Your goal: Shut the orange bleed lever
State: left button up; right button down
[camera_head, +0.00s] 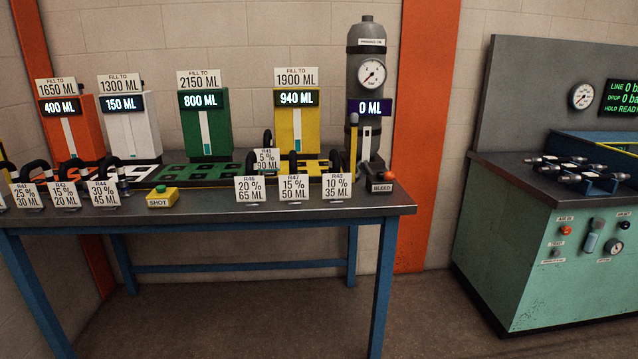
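A small orange-red handle (388,175), which looks like the bleed lever, sits just above the label reading BLEED (382,187) at the right end of the dark-topped table. It is too small to tell whether it is open or shut. It is at the foot of a tall grey cylinder (366,99) with a round gauge (372,73). A purple display (371,107) on the cylinder reads 0 ML. Neither of my grippers is in view.
The table (250,208) holds red, white, green and yellow dispensers, black looped hoses with cards, and a yellow SHOT box (162,197). A green test bench (540,250) stands at right, with open floor between it and the table.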

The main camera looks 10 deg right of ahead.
aim_at(389, 175)
jog(key=u, duration=0.2)
jog(key=i, duration=1.35)
jog(key=z, duration=0.45)
